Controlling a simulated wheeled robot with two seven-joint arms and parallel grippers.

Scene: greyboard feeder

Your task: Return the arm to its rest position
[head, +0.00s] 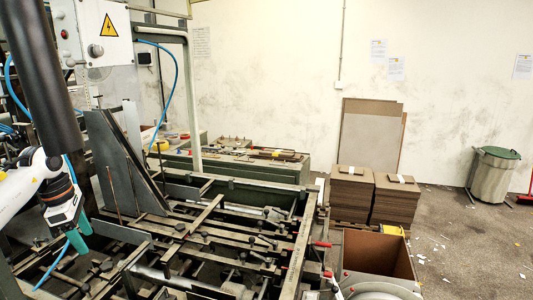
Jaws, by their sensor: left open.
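My left arm comes in from the left edge, white with dark and brown rings at the wrist. My left gripper (79,240) has teal fingers that point down and to the right. It is open, and I see nothing between its fingers. It hangs over the left side of the greyboard feeder (205,230), clear of the tall dark guide plates. My right gripper is not in view.
The feeder has rails, crossbars and red-tipped levers. Two stacks of brown board (350,195) stand right of it. An open brown box (378,252) is in front of them. A bin (492,175) stands by the wall. Grey floor with paper scraps is open at right.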

